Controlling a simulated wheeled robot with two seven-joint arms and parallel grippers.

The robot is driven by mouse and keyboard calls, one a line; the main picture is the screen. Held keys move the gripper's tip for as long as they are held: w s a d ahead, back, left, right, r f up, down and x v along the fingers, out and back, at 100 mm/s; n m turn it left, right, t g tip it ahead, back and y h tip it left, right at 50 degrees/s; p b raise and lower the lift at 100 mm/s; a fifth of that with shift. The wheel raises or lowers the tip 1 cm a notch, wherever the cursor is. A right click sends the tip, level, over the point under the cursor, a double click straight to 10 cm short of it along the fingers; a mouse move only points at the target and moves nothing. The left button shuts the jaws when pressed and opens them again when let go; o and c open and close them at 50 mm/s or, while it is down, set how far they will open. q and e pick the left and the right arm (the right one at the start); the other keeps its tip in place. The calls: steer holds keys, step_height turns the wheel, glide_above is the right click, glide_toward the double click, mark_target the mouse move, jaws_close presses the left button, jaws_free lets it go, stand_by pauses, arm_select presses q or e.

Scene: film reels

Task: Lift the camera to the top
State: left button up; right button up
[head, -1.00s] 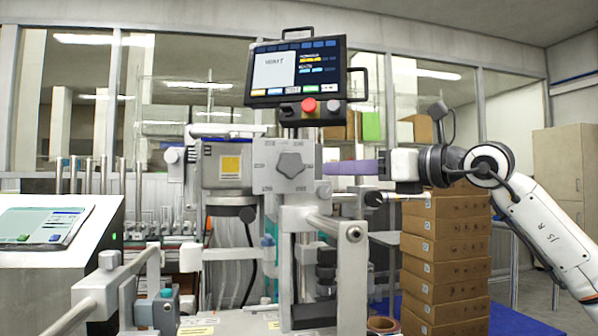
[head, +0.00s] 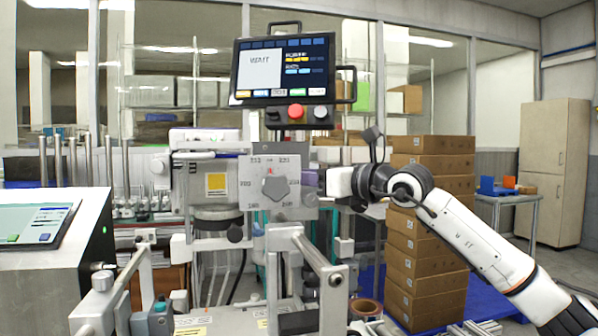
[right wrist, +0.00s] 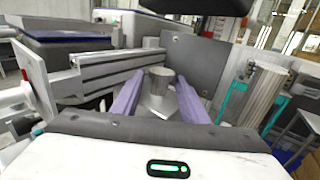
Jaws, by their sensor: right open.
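The camera appears to be the grey boxy unit with a yellow label (head: 216,184) on the column in the middle of the head view. In the right wrist view the gripper (right wrist: 160,82) is open. A short grey metal cylinder (right wrist: 158,74) lies between its purple fingertips; contact cannot be told. My left gripper is not in view.
A screen reading "WAIT" (head: 284,66) with a red button (head: 296,111) hangs above the plate. A slanted console (head: 50,222) stands at left. Metal rails and brackets (head: 310,262) fill the front. Stacked brown boxes (head: 430,255) stand behind my right arm.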

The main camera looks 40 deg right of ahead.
jaws_close()
step_height(320, 180, up, 8)
steer(key=p, duration=0.7)
steer(key=shift+d+r, duration=0.15)
steer(key=shift+d, duration=0.05)
jaws_free()
steer(key=shift+a, duration=0.1)
steer(key=shift+f, duration=0.3)
